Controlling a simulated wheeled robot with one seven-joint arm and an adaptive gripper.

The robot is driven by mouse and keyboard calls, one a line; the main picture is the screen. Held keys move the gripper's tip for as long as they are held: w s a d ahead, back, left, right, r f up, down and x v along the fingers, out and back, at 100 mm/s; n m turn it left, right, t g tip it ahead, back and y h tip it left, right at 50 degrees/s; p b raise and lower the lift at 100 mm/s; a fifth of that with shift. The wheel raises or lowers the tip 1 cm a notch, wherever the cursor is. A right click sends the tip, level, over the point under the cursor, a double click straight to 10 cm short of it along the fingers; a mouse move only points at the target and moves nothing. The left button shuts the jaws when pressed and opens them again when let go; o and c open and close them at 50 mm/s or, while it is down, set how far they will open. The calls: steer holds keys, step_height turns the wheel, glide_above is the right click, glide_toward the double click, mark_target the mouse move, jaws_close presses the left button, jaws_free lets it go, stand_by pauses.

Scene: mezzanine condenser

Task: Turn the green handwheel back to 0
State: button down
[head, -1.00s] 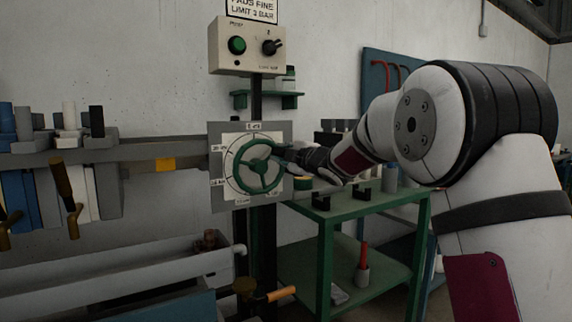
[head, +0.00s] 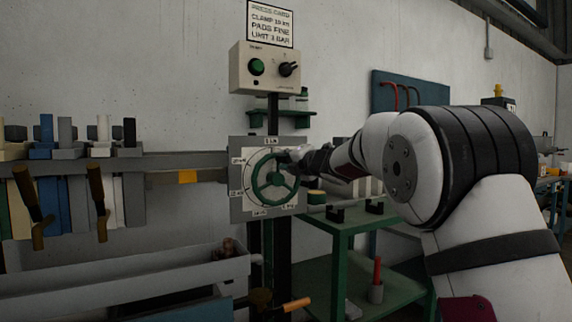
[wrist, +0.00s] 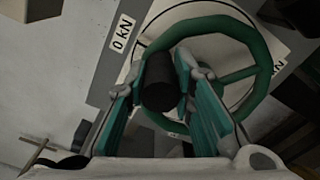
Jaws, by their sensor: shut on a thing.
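The green handwheel (head: 273,190) is on a grey plate with a pale dial (head: 250,168) around it. It has spokes and marks around the rim. In the wrist view the wheel (wrist: 262,60) fills the upper middle, and the "0 kN" label (wrist: 122,33) shows up and left of it. My gripper (head: 296,155) is at the wheel's upper right in the head view. In the wrist view my gripper (wrist: 160,85) has its two fingers on either side of a dark cylindrical handle (wrist: 159,80) at the wheel's rim, shut on it. A pointer cannot be made out.
A control box (head: 265,68) with a green button and a black knob is above the wheel. A green bench (head: 345,222) with small fixtures is to the right. A rack of tools (head: 70,160) and a grey trough (head: 120,280) are to the left.

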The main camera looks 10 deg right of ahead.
steer(key=shift+a+f+n, duration=0.2)
steer(key=shift+a+n, duration=0.1)
steer(key=shift+a, duration=0.05)
steer(key=c, duration=1.4)
jaws_free()
steer(key=shift+s, duration=0.1)
steer(key=shift+o, duration=0.2)
steer(key=shift+f, duration=0.15)
steer(key=shift+d+r, duration=0.1)
steer(key=shift+r, duration=0.1)
steer(key=shift+s+d, duration=0.1)
steer(key=shift+s, duration=0.1)
steer(key=v, duration=1.1)
steer(key=shift+s, duration=0.25)
steer(key=shift+d, duration=0.1)
